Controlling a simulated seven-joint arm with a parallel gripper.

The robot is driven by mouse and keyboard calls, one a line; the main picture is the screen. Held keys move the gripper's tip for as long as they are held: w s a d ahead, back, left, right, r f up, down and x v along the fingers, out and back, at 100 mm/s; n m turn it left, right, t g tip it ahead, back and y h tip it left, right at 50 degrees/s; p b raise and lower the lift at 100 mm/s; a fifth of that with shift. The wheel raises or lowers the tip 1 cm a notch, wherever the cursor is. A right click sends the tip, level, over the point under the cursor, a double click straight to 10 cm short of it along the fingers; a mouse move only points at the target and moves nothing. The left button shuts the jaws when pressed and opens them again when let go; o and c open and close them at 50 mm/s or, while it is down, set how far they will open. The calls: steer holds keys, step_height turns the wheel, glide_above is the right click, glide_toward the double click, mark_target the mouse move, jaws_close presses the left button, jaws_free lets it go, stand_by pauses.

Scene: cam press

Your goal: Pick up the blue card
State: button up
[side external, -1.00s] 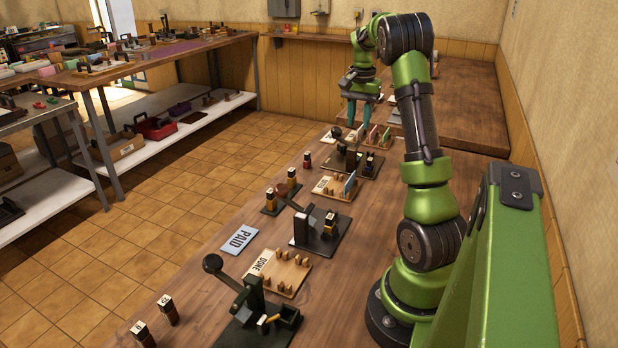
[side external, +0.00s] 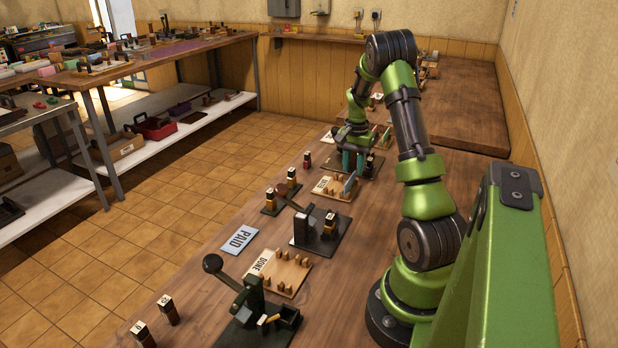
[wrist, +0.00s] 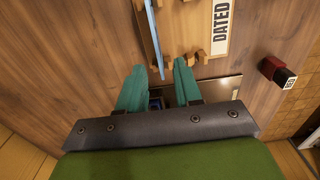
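A blue card (side external: 350,183) stands upright in the wooden rack (side external: 328,188) marked DATED. In the wrist view the card (wrist: 153,35) shows nearly edge-on, with its lower end in line with the gap between my fingertips. My gripper (side external: 354,161) is open, with its teal fingers pointing down, just beyond the card in the side view. In the wrist view the two fingers of my gripper (wrist: 158,82) are spread apart with nothing held between them. I cannot tell how far above the card they are.
A dark stamp press (side external: 320,225) stands nearer the camera. A red-and-black stamp (wrist: 277,71) stands right of the rack in the wrist view. Bare wood lies left of the card there.

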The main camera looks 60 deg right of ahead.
step_height(320, 180, down, 2)
steer(key=shift+f, duration=0.2)
jaws_close()
steer(key=shift+r, duration=0.15)
